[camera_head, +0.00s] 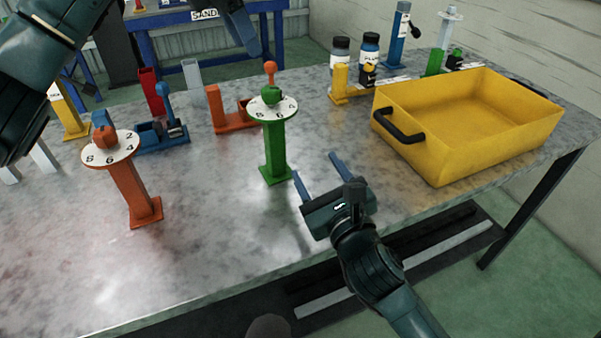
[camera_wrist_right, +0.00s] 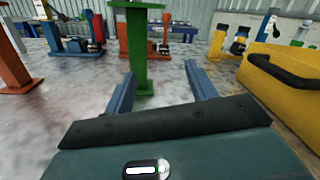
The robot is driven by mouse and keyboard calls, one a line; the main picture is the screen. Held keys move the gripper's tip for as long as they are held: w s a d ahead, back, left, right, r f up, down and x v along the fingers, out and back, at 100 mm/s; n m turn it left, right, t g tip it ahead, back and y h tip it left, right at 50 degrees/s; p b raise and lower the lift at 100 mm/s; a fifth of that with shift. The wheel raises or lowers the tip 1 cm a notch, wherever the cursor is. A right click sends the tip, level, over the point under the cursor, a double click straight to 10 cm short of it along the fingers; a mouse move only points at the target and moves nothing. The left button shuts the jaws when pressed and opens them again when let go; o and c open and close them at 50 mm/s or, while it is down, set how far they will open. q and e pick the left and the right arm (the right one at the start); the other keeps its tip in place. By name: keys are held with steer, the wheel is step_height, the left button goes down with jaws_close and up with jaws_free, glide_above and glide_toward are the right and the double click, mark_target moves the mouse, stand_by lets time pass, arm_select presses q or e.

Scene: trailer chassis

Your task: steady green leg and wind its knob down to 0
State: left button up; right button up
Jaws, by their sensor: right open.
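The green leg (camera_head: 274,150) stands upright on the metal table, on a small square foot. On its top is a white numbered dial (camera_head: 287,106) with a green knob (camera_head: 271,95); I cannot tell which number the knob points to. My right gripper (camera_head: 315,163) is open and empty at the lower right of the leg, apart from it. In the right wrist view the green leg (camera_wrist_right: 139,45) stands upright beyond the spread fingers, with its dial out of frame. My left gripper (camera_head: 246,32) is at the top edge, partly cut off, away from the leg; its jaw state is unclear.
An orange leg (camera_head: 130,185) with a dial stands to the left. Blue (camera_head: 160,135) and orange (camera_head: 235,122) clamp stands are behind. A yellow crate (camera_head: 455,150) with a black handle is on the right. Bottles (camera_head: 370,48) stand at the back. The table's front middle is clear.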

mark_target(271, 134)
steer(key=a+m+g+y, duration=0.1)
steer(key=a+m, duration=0.1)
steer(key=a, duration=0.1)
steer(key=shift+w, duration=0.15)
steer(key=shift+w+a+y, duration=0.15)
steer(key=shift+y, duration=0.15)
steer(key=x, duration=1.2)
steer(key=shift+w+a+f, duration=0.1)
steer(key=shift+w+f, duration=0.1)
steer(key=shift+w, duration=0.2)
steer(key=shift+c, duration=0.6)
